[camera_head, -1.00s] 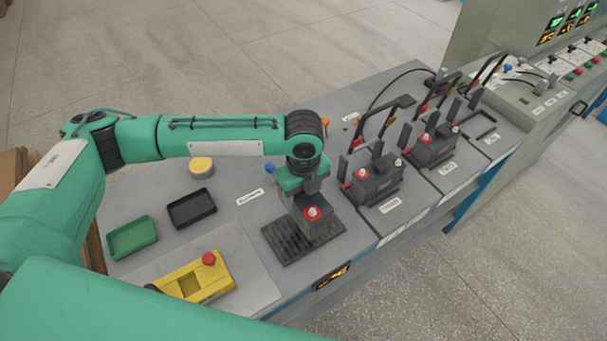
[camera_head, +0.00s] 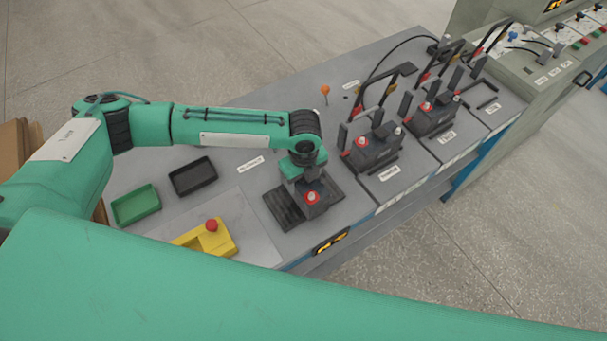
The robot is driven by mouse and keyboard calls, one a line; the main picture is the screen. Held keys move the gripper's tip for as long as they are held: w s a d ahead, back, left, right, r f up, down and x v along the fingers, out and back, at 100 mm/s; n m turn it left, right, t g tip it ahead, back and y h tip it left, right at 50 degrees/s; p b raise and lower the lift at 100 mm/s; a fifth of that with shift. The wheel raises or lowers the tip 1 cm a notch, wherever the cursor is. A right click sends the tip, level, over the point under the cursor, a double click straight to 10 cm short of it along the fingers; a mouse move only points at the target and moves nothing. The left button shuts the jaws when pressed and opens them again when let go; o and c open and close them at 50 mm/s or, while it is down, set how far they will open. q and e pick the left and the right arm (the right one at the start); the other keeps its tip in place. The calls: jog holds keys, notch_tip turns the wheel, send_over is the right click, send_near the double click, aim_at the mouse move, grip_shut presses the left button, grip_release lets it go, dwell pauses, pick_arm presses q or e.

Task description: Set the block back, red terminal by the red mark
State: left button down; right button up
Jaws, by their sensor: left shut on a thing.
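My left gripper (camera_head: 304,181) points down and is shut on a dark block (camera_head: 315,208). The block's red terminal (camera_head: 312,197) faces up on the near side of the gripper; its other terminal is hidden behind the gripper. The block is over the right part of a black ribbed pad (camera_head: 281,207); I cannot tell whether it touches the pad. An orange-red ball marker (camera_head: 325,90) stands on the bench beyond the arm. My right gripper is not in view; a large green arm link of mine covers the bottom.
Two similar blocks with raised cable clamps, a nearer (camera_head: 374,152) and a farther one (camera_head: 434,114), stand at the right. A black tray (camera_head: 193,176), a green tray (camera_head: 136,205) and a yellow box with a red button (camera_head: 211,225) are at the left.

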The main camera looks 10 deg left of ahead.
pick_arm(q)
jog(key=shift+c, duration=2.1)
grip_release()
notch_tip(320, 180, up, 12)
jog(key=b, duration=0.2)
jog(key=shift+r+b, duration=0.1)
jog(key=shift+b, duration=0.3)
jog(key=shift+s, duration=0.1)
